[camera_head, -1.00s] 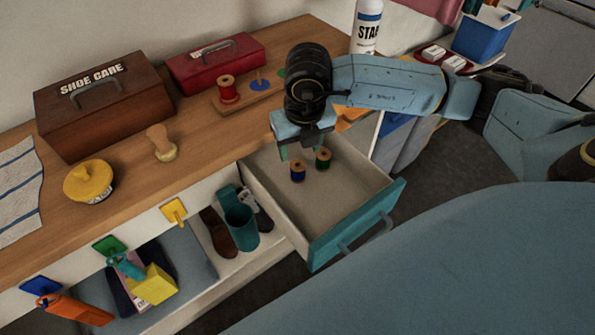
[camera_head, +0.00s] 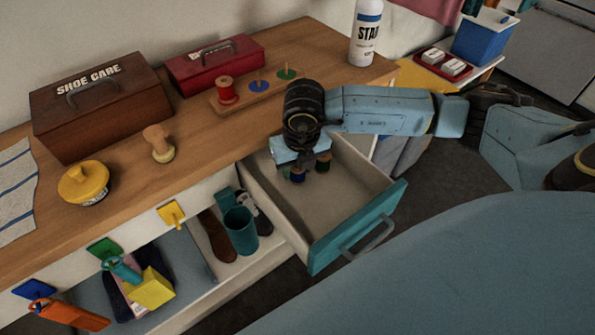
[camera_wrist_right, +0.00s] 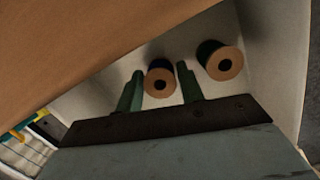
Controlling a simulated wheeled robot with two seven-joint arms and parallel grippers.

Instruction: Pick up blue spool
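The blue spool (camera_head: 297,175) stands in the open drawer (camera_head: 335,214), mostly hidden under my right gripper (camera_head: 298,166). In the right wrist view the blue spool (camera_wrist_right: 160,82) shows its tan end between the two green fingers of my right gripper (camera_wrist_right: 159,74). The fingers are open, one on each side of it, with no clear grip. The green spool (camera_head: 323,162) stands close by to the right, outside the fingers; it also shows in the right wrist view (camera_wrist_right: 222,62). My left gripper is not in view.
A peg board (camera_head: 258,92) on the wooden counter holds a red spool (camera_head: 226,90), with bare blue-marked and green-marked pegs. A red box (camera_head: 213,62), a shoe care box (camera_head: 100,105) and a white bottle (camera_head: 366,35) stand there too. The front of the drawer is clear.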

